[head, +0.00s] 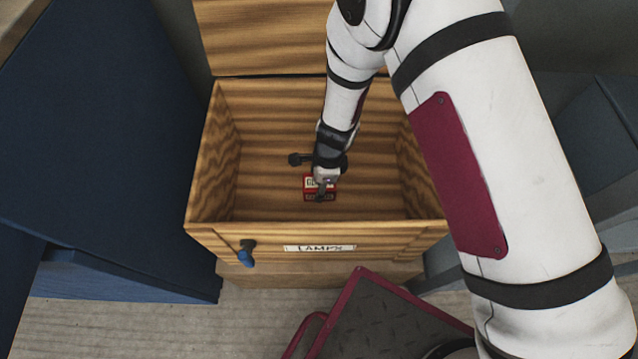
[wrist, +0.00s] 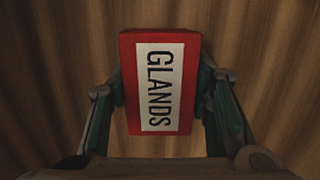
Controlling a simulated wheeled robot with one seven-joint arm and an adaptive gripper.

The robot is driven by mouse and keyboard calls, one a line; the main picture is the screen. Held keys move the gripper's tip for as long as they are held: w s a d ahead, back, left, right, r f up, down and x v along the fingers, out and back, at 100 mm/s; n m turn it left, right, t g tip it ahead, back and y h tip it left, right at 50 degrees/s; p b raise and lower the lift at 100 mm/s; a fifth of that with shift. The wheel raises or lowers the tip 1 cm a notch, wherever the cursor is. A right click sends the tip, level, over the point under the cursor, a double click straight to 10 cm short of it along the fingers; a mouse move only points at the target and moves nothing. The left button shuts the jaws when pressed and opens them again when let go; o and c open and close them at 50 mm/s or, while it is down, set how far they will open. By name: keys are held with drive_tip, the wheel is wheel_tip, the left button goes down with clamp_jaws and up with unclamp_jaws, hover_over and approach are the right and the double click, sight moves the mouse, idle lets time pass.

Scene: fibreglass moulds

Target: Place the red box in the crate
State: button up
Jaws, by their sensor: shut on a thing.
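The red box (wrist: 187,85) has a white label reading "GLANDS" and shows large in the wrist view. My gripper (wrist: 160,95) is shut on it, with one finger at each side. In the head view the red box (head: 312,196) shows below my gripper (head: 321,182), inside the outline of the open wooden crate (head: 315,231). The crate has a front label that seems to read "LAMPS". Wood grain fills the background behind the box in the wrist view. I cannot tell whether the box touches the crate floor.
A blue knob (head: 246,254) sticks out from the crate's front. A wooden panel (head: 265,40) stands behind the crate. Large dark blue panels (head: 90,120) stand at the left. A red-edged dark plate (head: 385,315) is in front. The visible crate floor around the box looks bare.

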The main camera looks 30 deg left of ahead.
drive_tip(key=o, duration=1.3)
drive_tip(key=shift+f, duration=0.1)
drive_tip(key=r+p, duration=0.1)
drive_tip(key=r, duration=0.3)
drive_tip(key=d+r+p, duration=0.1)
drive_tip(key=r+p, duration=0.1)
drive_tip(key=r, duration=0.2)
drive_tip(key=w+r+p, duration=0.1)
drive_tip(key=r, duration=0.3)
drive_tip(key=shift+d+p, duration=0.3)
